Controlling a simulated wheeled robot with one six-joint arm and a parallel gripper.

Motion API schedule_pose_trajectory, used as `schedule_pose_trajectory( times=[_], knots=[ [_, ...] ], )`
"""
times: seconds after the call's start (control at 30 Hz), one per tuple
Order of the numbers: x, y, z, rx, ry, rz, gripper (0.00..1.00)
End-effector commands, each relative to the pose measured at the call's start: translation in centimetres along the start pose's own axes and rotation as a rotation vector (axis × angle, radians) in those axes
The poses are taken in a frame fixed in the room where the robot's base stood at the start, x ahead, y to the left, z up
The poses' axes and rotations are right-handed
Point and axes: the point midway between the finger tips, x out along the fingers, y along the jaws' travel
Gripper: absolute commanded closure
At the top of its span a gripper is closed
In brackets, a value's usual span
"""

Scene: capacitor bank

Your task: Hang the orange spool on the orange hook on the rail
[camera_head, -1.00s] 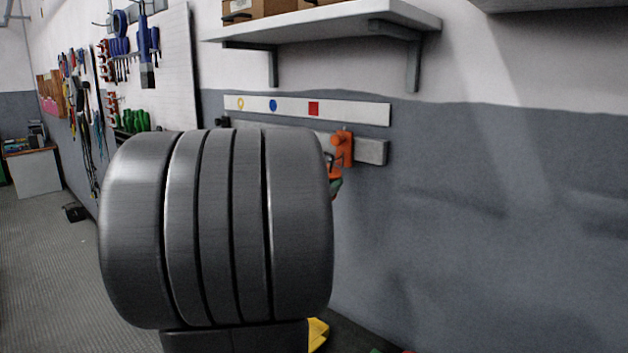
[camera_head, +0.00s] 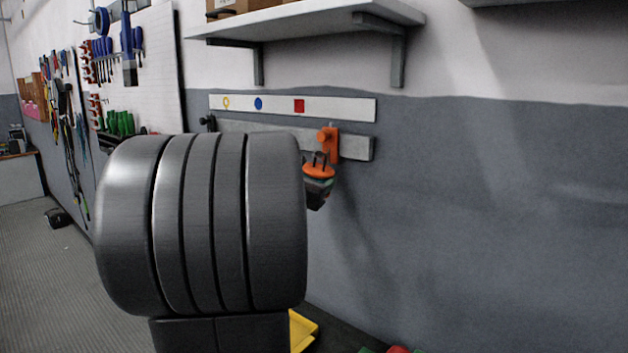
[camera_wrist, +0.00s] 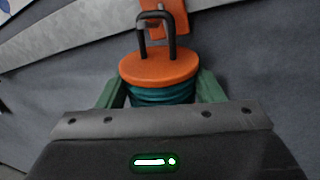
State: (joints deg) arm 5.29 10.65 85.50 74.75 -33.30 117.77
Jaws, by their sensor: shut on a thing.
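The orange spool (camera_wrist: 160,68) has an orange top flange, teal winding below it and a dark wire loop (camera_wrist: 155,28) standing up from its top. My gripper (camera_wrist: 158,97) is shut on the spool, with a green finger on each side of it. The orange hook (camera_head: 327,145) is fixed on the grey rail (camera_head: 355,148), near its right end. In the head view the spool (camera_head: 318,171) shows just below the hook, beyond my arm. In the wrist view the loop's top overlaps the orange hook (camera_wrist: 166,14); I cannot tell whether they touch.
A white strip with yellow, blue and red marks (camera_head: 340,107) runs above the rail. A shelf (camera_head: 310,25) on brackets juts out higher up. A dark hook (camera_head: 208,123) sits at the rail's left. My arm hides the rail's lower middle. A yellow thing (camera_head: 302,330) is low down.

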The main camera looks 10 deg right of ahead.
Motion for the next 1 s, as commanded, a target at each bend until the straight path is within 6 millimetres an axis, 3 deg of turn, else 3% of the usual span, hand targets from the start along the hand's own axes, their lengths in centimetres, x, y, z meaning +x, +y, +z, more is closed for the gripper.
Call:
schedule_pose_trajectory(
  times=[0.33, 0.37, 0.47, 0.8, 1.0],
  knots=[
    [0.0, 0.0, 0.0, 0.000, -0.001, 0.000, 0.67],
    [0.0, 0.0, 0.0, 0.000, -0.001, 0.000, 0.33],
    [0.0, 0.0, 0.0, 0.000, -0.001, 0.000, 0.14],
    [-0.2, 0.0, 0.0, 0.000, 0.000, 0.001, 0.14],
    [-2.5, 0.0, -0.1, 0.002, -0.002, 0.002, 0.14]
  ],
)
